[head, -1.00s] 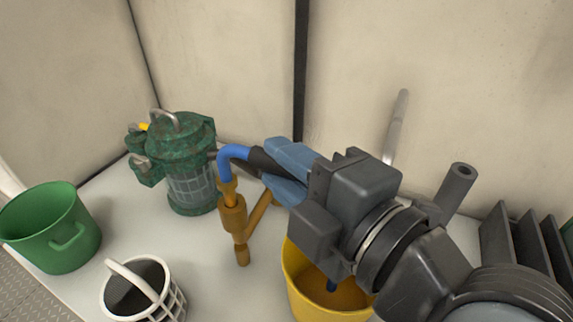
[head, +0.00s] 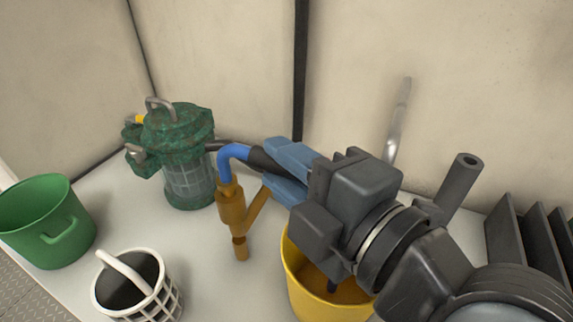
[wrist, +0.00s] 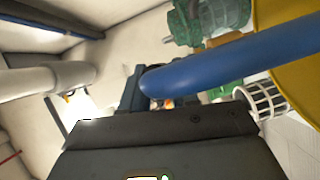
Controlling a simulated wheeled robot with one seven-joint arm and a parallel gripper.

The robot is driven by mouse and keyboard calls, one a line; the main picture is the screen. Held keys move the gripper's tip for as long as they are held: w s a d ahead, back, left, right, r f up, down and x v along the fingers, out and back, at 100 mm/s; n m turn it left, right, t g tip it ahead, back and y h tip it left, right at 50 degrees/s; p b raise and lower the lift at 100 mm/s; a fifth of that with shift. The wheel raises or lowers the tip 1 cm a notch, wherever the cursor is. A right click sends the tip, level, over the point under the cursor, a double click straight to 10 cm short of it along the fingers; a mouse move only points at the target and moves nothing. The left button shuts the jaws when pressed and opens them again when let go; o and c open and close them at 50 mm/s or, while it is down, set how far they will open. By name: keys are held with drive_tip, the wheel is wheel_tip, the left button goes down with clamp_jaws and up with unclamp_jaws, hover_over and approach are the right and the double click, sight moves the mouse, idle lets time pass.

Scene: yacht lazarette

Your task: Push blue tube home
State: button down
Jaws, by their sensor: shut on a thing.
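The blue tube (head: 233,153) bends down at its left end to the top of a brown, brass-like Y-shaped fitting (head: 231,208). Its lower end meets the fitting's top opening; how deep it sits cannot be told. My gripper (head: 270,167), with blue fingers, is shut on the black sleeve (head: 262,160) just right of the bend. In the wrist view a long blue length of tube (wrist: 235,60) crosses from the middle to the upper right. The fitting is not clear there.
A green strainer (head: 180,128) stands behind the fitting. A green bucket (head: 45,215) and a white basket (head: 168,302) are at left and front. A yellow bucket (head: 300,295) sits under my gripper. A grey pipe stub (head: 458,185) stands at right.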

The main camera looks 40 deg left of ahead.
drive_tip(key=shift+f+b, duration=0.55)
drive_tip(key=c, duration=0.8)
unclamp_jaws()
drive_tip(key=shift+v, duration=3.9)
